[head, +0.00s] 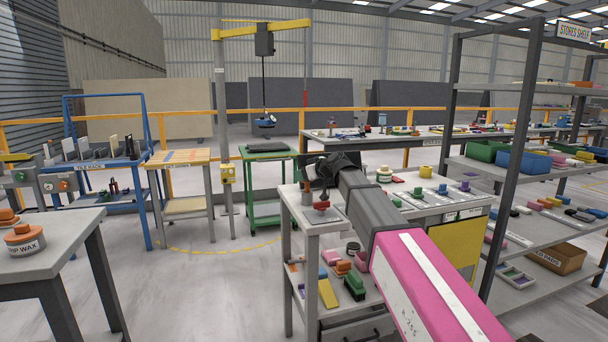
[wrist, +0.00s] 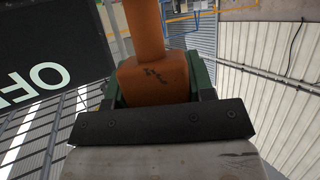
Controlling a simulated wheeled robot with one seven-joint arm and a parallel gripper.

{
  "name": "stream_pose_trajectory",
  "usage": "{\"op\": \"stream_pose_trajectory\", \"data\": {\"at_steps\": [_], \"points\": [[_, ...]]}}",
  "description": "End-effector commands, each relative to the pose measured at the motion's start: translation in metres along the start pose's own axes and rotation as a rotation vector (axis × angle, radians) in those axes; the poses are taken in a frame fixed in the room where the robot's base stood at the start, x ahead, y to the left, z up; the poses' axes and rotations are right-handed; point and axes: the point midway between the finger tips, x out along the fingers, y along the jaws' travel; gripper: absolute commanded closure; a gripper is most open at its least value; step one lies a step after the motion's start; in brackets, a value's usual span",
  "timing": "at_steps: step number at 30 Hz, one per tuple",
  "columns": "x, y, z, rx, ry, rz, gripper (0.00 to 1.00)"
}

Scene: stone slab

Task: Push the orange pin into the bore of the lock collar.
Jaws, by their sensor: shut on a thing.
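The orange pin (wrist: 148,30) fills the upper middle of the wrist view, its shaft rising from a wider block-shaped head with dark scuffs. My gripper (wrist: 157,84) is shut on that head, with a green jaw at each side. In the head view my gripper (head: 316,174) is a small dark shape above the near corner of the grey bench. Just below it, a red fitting (head: 321,205) stands on a grey plate; it may be the lock collar, but its bore cannot be made out. I cannot tell whether the pin touches it.
A short grey post (head: 306,195) stands beside the red fitting. My arm covers part of the grey bench (head: 340,232), where small coloured parts lie to the right. A dark sign (wrist: 45,60) shows at the left of the wrist view. Dark shelving (head: 512,150) stands at right.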

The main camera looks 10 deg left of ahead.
Motion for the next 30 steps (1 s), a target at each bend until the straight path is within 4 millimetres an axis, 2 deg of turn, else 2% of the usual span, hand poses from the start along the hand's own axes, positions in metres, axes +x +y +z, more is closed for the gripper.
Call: {"op": "stream_pose_trajectory", "data": {"at_steps": [5, 6, 8, 9, 17, 20, 23, 30], "points": [[0.001, 0.0, 0.004, 0.0, 0.0, 0.0, 0.81], [0.002, 0.0, 0.004, 0.0, 0.0, 0.0, 0.45], [0.001, 0.0, 0.004, 0.0, 0.0, 0.0, 0.25], [0.001, 0.0, 0.004, 0.0, 0.0, 0.0, 0.21], [0.0, -0.001, 0.004, 0.001, -0.001, -0.001, 0.21], [-0.006, -0.001, 0.004, 0.001, -0.001, 0.0, 0.21], [-0.02, -0.002, 0.005, 0.0, -0.001, 0.0, 0.21], [-0.067, -0.003, 0.008, 0.0, -0.003, 0.002, 0.21]]}}
